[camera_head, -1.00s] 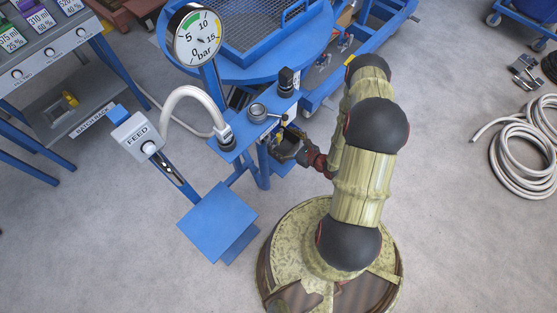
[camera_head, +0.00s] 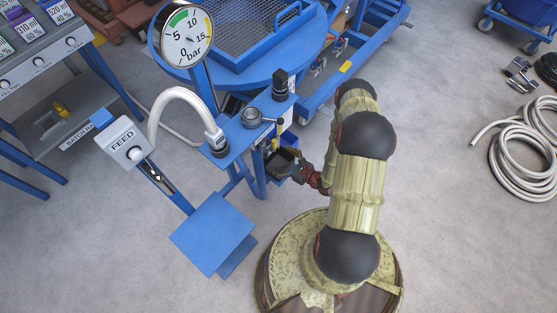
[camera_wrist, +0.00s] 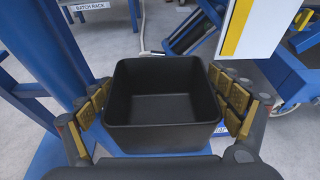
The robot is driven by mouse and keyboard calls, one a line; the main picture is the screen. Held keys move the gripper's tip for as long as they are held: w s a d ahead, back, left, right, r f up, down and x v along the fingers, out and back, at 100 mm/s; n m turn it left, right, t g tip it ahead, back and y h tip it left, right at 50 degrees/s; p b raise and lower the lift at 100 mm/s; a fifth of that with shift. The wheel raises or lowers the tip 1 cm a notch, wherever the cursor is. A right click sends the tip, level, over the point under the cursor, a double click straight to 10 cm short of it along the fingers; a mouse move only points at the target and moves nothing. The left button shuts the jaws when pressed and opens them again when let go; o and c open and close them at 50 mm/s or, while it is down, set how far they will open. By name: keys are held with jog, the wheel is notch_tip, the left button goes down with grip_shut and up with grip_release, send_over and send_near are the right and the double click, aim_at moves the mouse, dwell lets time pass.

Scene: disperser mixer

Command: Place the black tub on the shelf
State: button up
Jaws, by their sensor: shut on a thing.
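The black tub (camera_wrist: 163,95) is open, empty and upright in the wrist view. My gripper (camera_wrist: 163,108) is shut on it, with gold-padded fingers against its left and right sides. In the head view the tub (camera_head: 283,158) is small and partly hidden by my gripper (camera_head: 290,165), beside the blue stand. A blue shelf plate (camera_wrist: 48,156) shows below and around the tub in the wrist view. I cannot tell whether the tub touches it.
The blue stand (camera_head: 240,133) carries a pressure gauge (camera_head: 186,37), a curved white hose and a FEED box (camera_head: 128,143). A square blue plate (camera_head: 212,233) is at front left. The batch rack (camera_head: 60,110) is further left. A hose coil (camera_head: 525,160) lies right.

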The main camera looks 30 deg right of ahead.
jog(key=o, duration=1.5)
jog(key=shift+f, duration=0.1)
jog(key=shift+s, duration=0.15)
jog(key=shift+p+v, duration=1.95)
jog(key=shift+v, duration=3.95)
